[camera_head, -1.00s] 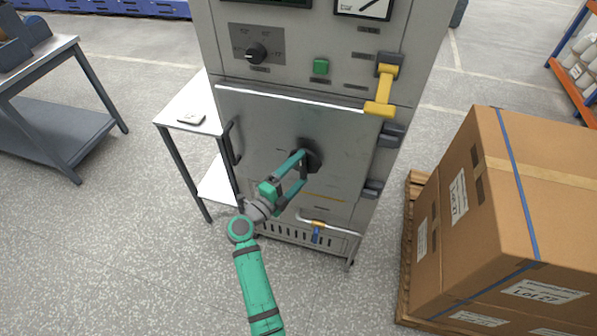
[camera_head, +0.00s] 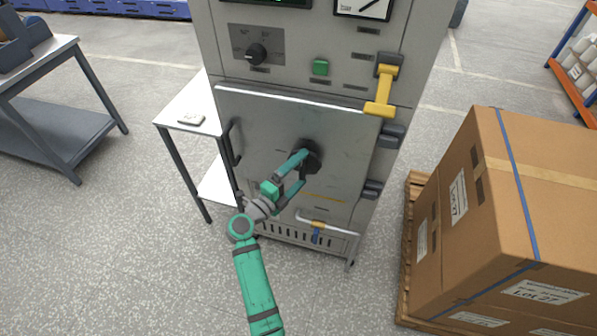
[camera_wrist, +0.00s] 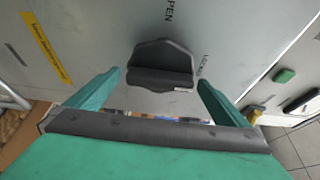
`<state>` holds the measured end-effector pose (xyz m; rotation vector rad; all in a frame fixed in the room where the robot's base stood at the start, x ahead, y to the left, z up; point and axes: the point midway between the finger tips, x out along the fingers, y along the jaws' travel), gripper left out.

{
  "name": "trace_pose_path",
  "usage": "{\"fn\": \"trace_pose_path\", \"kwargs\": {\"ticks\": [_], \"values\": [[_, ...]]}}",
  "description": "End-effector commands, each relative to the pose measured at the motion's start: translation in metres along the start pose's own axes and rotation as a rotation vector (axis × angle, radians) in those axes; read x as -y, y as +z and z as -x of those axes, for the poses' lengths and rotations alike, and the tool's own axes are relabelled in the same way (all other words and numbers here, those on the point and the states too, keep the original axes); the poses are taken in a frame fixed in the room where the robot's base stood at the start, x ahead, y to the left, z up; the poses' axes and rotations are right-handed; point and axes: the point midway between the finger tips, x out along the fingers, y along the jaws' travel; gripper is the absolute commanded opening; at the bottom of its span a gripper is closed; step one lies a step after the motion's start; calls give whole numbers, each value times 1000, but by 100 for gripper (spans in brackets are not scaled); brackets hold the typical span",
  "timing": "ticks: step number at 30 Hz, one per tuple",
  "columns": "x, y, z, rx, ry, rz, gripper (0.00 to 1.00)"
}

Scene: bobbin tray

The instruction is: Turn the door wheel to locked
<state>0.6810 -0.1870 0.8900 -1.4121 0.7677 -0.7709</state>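The door wheel (camera_head: 313,150) is a dark round knob in the middle of the grey cabinet door (camera_head: 262,125). In the wrist view the wheel (camera_wrist: 162,58) shows a thick dark grip bar across its near side, with a small pale mark at the bar's right end. The word OPEN (camera_wrist: 169,10) is printed above it and LOCKED (camera_wrist: 203,65) to its right. My gripper (camera_wrist: 160,82) is open, with one finger on each side of the wheel's bar. Gaps show between fingertips and bar. In the head view my gripper (camera_head: 302,168) partly hides the wheel.
A yellow lever handle (camera_head: 384,88) sticks out at the door's upper right. A white side table (camera_head: 187,108) stands left; large cartons (camera_head: 535,190) stand right.

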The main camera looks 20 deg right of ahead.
Motion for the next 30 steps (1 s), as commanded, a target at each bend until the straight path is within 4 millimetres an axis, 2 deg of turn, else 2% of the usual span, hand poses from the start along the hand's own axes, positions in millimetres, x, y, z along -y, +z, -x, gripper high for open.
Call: {"fn": "trace_pose_path", "kwargs": {"ticks": [5,8,21,25,30], "values": [[0,1,4,2,0,2,100],[0,1,14,4,-1,2,100],[0,1,90,2,-1,1,100],[0,0,103,2,0,0,100],[0,0,108,0,0,0,100]]}}
